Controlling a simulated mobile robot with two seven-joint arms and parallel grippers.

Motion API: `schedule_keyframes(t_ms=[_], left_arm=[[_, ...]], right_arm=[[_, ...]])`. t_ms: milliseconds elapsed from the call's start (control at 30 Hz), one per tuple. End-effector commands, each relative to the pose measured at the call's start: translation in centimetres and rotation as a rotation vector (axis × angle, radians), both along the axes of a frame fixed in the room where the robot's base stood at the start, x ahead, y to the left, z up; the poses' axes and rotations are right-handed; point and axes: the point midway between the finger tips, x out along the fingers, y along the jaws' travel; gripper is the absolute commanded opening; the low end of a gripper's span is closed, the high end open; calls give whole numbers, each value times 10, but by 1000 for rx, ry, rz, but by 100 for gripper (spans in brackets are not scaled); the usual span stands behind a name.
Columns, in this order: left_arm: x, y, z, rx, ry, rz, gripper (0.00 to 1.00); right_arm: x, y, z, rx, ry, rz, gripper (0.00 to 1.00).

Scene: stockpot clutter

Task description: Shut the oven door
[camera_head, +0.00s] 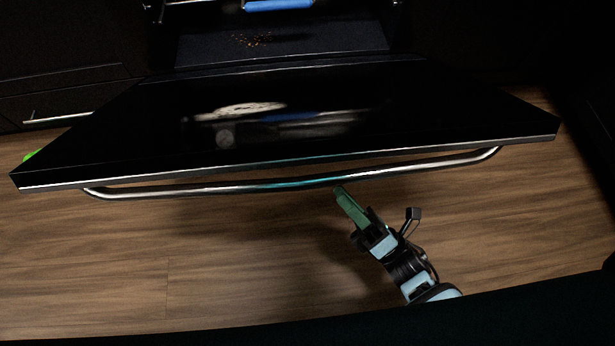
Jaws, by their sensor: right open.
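The black oven door (400,112) hangs open, lowered toward me, its glossy inner face turned up with reflections on it. Its long silver handle (240,187) runs along the front edge. My right gripper (345,200) is just below the handle, right of its middle, with green fingers pointing up at the bar. The fingertips are at or very near the bar; I cannot tell if they touch. It is open and holds nothing. The oven cavity (300,45) shows behind the door. My left gripper is not in view.
Brown crumbs (253,40) lie on the oven floor, and a blue item (278,5) shows at the top. A drawer handle (60,118) is at the left, with a green thing (31,154) below it. The wooden floor (150,260) in front is clear.

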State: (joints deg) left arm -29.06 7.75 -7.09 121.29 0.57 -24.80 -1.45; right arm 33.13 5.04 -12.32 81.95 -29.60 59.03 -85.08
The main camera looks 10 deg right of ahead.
Motion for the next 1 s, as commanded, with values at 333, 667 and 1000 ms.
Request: schedule_keyframes(t_ms=[333, 667, 1000], left_arm=[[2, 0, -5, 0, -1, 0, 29], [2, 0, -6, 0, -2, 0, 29], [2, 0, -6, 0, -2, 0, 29]], right_arm=[[4, 21, 50, -97, -732, 122, 41], [-1, 21, 57, -91, -891, 141, 41], [-2, 42, 79, -90, -891, 141, 41]])
